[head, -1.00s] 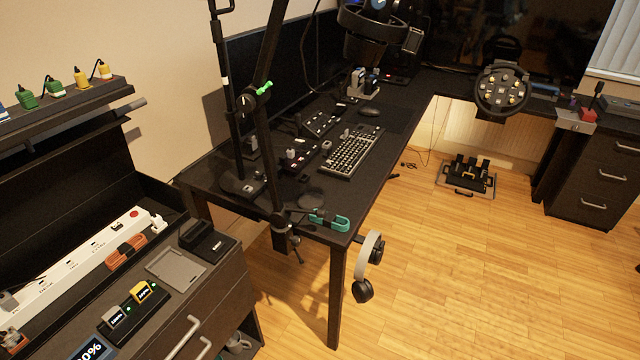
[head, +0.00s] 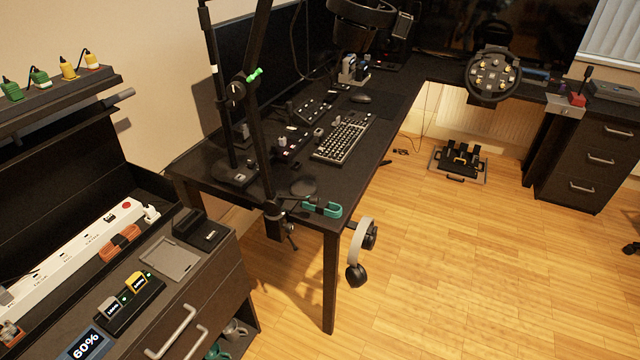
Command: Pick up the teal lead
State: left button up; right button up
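The teal lead (head: 322,209) is a small bundle with a dark band around its middle. It lies on the near corner of the black desk (head: 210,182), beside the clamp of a black boom arm. Neither of my grippers shows in the head view.
Headphones (head: 361,250) hang at the desk's near end. A drawer cabinet (head: 205,285) with a white power strip (head: 75,258) and an orange lead (head: 120,242) stands at left. A boom arm (head: 262,150) rises by the lead. Wooden floor (head: 470,270) is clear at right.

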aim_at(323, 208)
jog(key=u, duration=1.6)
jog(key=z, duration=0.4)
jog(key=l+z, duration=0.15)
jog(key=z, duration=0.2)
jog(key=l+z, duration=0.1)
jog(key=z, duration=0.3)
jog(key=l+z, duration=0.1)
jog(key=z, duration=0.25)
jog(key=i+l, duration=0.4)
jog(key=i+l+u, duration=0.15)
jog(key=i+l, duration=0.2)
jog(key=l, duration=0.2)
